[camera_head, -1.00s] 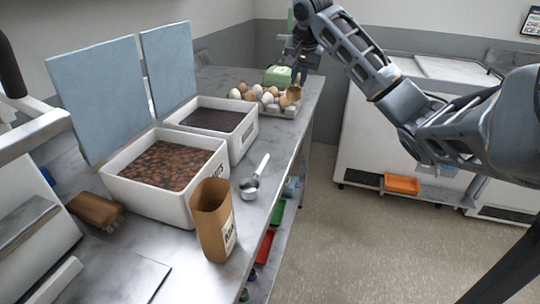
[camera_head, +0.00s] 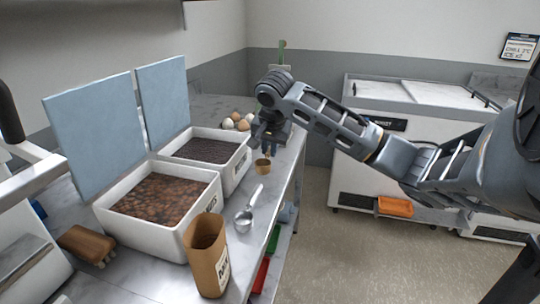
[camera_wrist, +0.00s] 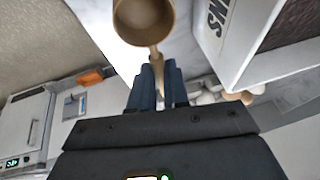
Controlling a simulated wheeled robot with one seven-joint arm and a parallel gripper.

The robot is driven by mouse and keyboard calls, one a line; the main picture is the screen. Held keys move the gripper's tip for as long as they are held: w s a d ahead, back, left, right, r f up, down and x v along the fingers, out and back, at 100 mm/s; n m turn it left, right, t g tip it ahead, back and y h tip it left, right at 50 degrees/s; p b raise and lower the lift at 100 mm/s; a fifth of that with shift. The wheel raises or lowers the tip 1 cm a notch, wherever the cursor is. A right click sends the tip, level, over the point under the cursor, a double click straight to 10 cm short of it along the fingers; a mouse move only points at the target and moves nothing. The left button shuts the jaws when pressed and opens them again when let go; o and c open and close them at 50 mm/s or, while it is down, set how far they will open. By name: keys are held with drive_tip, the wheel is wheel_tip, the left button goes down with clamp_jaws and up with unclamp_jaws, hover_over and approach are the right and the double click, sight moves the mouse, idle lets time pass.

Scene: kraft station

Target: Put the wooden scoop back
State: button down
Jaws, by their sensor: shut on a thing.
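The wooden scoop (camera_wrist: 146,18) is in my gripper (camera_wrist: 157,75), its round bowl pointing away from the fingers and its handle between the fingertips in the wrist view. In the head view the scoop's bowl (camera_head: 263,166) hangs under my gripper (camera_head: 268,150), beside the far white bin, above the counter's right part. I cannot tell how far above the counter it is.
Two white bins with raised blue lids stand on the counter; the near bin (camera_head: 158,243) holds brown beans, the far bin (camera_head: 238,165) dark contents. A paper bag (camera_head: 207,255) and a metal scoop (camera_head: 243,219) are in front. Eggs (camera_head: 236,122) sit behind my gripper.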

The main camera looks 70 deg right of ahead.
drive_tip(key=shift+f, duration=1.4)
drive_tip(key=c, duration=1.1)
unclamp_jaws()
drive_tip(key=shift+f, duration=0.1)
drive_tip(key=v, duration=1.2)
